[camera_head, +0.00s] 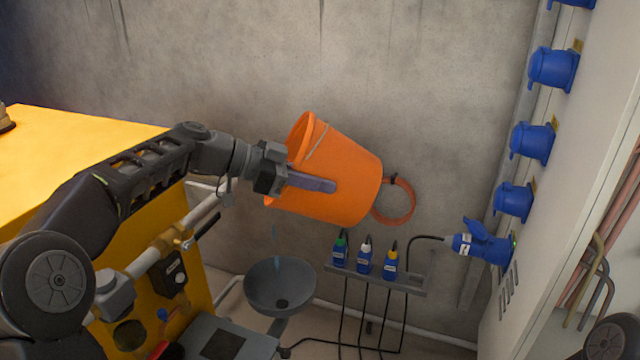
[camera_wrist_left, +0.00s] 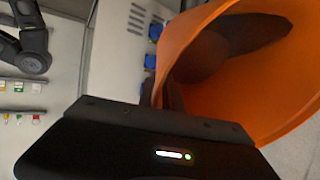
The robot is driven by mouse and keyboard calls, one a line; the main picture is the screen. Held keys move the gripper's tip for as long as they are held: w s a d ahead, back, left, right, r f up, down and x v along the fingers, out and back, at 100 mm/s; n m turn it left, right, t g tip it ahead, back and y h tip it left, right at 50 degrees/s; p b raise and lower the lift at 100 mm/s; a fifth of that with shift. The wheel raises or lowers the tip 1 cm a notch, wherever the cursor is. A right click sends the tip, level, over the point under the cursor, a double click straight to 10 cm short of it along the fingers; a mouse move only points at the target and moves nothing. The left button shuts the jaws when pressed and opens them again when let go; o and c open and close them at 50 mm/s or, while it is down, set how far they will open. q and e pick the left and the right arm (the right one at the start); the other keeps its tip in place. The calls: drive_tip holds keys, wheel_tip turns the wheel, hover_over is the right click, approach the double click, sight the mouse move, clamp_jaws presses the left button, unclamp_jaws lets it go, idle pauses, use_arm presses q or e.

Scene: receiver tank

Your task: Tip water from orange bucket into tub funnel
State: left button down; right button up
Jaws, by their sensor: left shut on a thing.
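The orange bucket (camera_head: 345,178) is held in the air, tilted far over on its side with its mouth to the left. My left gripper (camera_head: 310,181) is shut on the bucket's wall near the rim. A thin bluish stream of water (camera_head: 275,240) shows below the bucket's lower lip, above the grey funnel (camera_head: 281,287). The funnel's bowl is below and left of the bucket. In the left wrist view the bucket's rim and dark inside (camera_wrist_left: 235,60) fill the right side, in front of the gripper (camera_wrist_left: 172,98). The right gripper is not in view.
A rack (camera_head: 375,276) with several small bottles is right of the funnel. A yellow cabinet (camera_head: 90,135) stands at the left. Blue sockets (camera_head: 533,143) line a pale cabinet at the right, one with a blue plug (camera_head: 482,244). A concrete wall (camera_head: 430,90) is behind.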

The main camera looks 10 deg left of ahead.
use_arm(q)
drive_tip(key=shift+r, duration=0.15)
drive_tip(key=shift+a+r+h+b, duration=0.1)
drive_tip(key=shift+a+h+b, duration=0.2)
drive_tip(key=shift+b, duration=0.75)
drive_tip(key=b, duration=0.1)
drive_tip(key=r+t+h+b, duration=0.1)
drive_tip(key=shift+s+a+b, duration=0.15)
drive_tip(key=shift+a+b, duration=0.2)
drive_tip(key=shift+a+r+h+b, duration=0.15)
drive_tip(key=shift+r+h+b, duration=0.1)
drive_tip(key=shift+h+b, duration=0.15)
drive_tip(key=shift+r, duration=0.15)
